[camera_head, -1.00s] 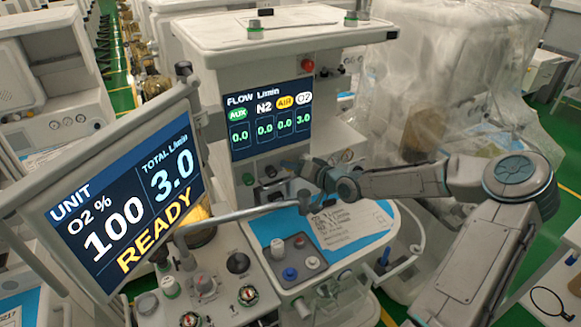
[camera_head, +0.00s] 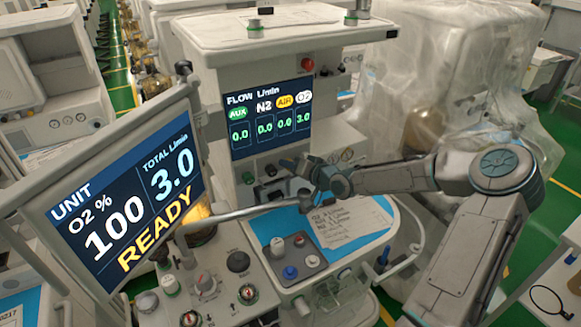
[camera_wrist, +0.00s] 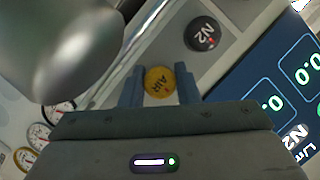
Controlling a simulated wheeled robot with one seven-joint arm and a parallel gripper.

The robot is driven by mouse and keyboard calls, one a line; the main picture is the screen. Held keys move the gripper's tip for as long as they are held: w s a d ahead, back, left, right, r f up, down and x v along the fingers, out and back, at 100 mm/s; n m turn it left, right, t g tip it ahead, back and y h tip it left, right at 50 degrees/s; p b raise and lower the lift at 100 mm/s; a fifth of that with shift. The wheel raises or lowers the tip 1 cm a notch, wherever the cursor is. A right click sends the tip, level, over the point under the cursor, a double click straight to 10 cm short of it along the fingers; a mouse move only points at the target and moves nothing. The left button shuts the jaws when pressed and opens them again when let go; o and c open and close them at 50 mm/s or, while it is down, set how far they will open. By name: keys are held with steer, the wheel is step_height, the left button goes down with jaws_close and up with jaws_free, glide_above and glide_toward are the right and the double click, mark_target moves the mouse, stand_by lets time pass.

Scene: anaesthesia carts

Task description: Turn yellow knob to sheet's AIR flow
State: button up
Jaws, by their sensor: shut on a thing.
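The yellow AIR knob (camera_wrist: 158,82) sits between the two blue-grey fingers of my gripper (camera_wrist: 159,88) in the wrist view, and the gripper is shut on it. In the head view my gripper (camera_head: 292,166) is at the knob row below the flow screen, and hides the yellow knob there. The flow screen (camera_head: 268,118) reads AUX 0.0, N2 0.0, AIR 0.0 and O2 3.0. The printed sheet (camera_head: 352,222) lies on the blue work surface; its figures are too small to read surely.
The black N2 knob (camera_wrist: 202,34) is close beside my gripper. A tilted monitor (camera_head: 125,195) reads O2 100%, total 3.0, READY. A grey metal bar (camera_head: 235,214) crosses in front of the panel. A plastic-covered machine (camera_head: 440,80) stands behind my arm.

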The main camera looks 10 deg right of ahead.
steer(key=shift+f+n+b, duration=0.1)
steer(key=shift+n+b, duration=0.2)
steer(key=shift+f+n+h+b, duration=0.1)
steer(key=shift+n+h+b, duration=0.55)
steer(key=shift+b, duration=0.4)
steer(key=n+h+b, duration=0.1)
steer(key=n+b, duration=0.1)
steer(key=b, duration=0.2)
steer(key=n+h+b, duration=0.1)
steer(key=n+b, duration=0.1)
steer(key=b, duration=0.1)
steer(key=shift+t+h, duration=0.25)
steer(key=shift+t, duration=0.05)
steer(key=shift+r, duration=0.2)
steer(key=o, duration=1)
steer(key=shift+r, duration=0.15)
